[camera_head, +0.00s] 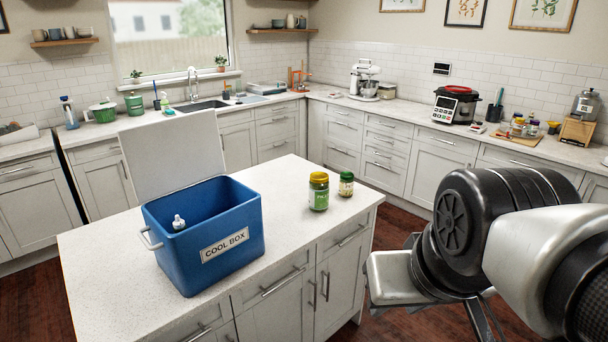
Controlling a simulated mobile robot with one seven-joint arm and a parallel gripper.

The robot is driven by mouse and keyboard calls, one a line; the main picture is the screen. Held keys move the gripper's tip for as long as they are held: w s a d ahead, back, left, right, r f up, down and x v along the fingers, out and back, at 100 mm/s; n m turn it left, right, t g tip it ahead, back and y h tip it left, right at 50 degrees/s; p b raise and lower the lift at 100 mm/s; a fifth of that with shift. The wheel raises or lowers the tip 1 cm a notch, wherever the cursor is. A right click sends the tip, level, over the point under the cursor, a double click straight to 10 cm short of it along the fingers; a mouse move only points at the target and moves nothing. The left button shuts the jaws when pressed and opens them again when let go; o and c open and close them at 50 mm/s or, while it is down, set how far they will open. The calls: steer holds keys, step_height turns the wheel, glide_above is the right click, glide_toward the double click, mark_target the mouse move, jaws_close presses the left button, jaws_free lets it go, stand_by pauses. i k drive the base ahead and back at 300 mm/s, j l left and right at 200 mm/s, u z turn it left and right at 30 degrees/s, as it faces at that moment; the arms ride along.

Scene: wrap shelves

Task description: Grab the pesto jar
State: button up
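Two jars stand upright on the island counter, to the right of the blue box. The larger jar (318,192) has a yellow lid and a green label, whose print is too small to read for certain. The smaller jar (346,184) has a dark green lid and a pale label, and stands just behind and to the right. I cannot tell for certain which one is the pesto jar. My arm fills the lower right of the view. My gripper (392,280) is partly seen beyond the counter's right edge, apart from both jars; its fingers are not clear.
A blue cool box (207,235) stands on the island counter (110,262), with a small white item inside. A white panel (175,150) stands behind it. The counter around the jars is clear. Back counters hold a mixer (364,80), a cooker (455,104) and several small jars.

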mark_target(346, 181)
steer(key=k+u, duration=0.1)
steer(key=u, duration=1.55)
steer(key=l+u, duration=0.45)
steer(key=l, duration=4.95)
